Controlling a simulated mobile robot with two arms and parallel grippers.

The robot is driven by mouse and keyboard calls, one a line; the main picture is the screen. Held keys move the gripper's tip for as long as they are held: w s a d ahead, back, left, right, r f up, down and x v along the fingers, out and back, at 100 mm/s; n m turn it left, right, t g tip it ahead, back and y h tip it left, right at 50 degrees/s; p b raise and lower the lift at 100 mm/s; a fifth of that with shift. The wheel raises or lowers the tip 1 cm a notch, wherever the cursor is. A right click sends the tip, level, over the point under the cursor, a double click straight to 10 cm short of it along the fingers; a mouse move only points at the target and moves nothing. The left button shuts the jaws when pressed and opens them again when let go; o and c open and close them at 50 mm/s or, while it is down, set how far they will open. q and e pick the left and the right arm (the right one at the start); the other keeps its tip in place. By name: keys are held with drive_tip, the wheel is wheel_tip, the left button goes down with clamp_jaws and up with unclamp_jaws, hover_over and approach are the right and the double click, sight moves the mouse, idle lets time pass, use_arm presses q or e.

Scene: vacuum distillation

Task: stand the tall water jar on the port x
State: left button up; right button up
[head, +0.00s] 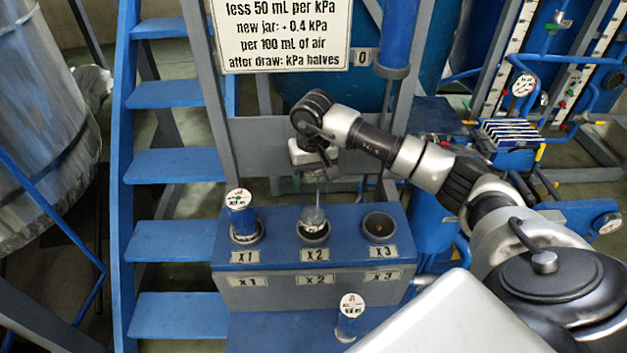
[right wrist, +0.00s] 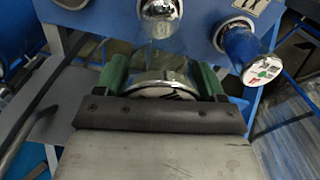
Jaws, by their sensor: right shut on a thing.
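My right gripper (head: 318,172) points down over the blue port block (head: 345,215). It is shut on a clear, tall glass jar (head: 315,215), which looks upright. The jar's lower end is at the middle port, marked X2 (head: 314,236); I cannot tell whether it is fully seated. In the right wrist view the jar's round top (right wrist: 162,86) is between the green fingers (right wrist: 163,76). A blue jar with a white, marked lid (head: 239,208) stands in port X1. Port X3 (head: 379,227) is empty. My left gripper is not in view.
A blue stair (head: 175,165) rises at the left. A sign (head: 282,35) hangs behind. Pipes and gauges (head: 523,85) crowd the right.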

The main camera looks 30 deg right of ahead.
wheel_tip(320, 180, down, 2)
drive_tip(key=shift+f+p, duration=0.2)
drive_tip(key=shift+p, duration=0.4)
drive_tip(key=shift+f, duration=0.45)
drive_tip(key=shift+f, duration=0.1)
drive_tip(key=o, duration=1.4)
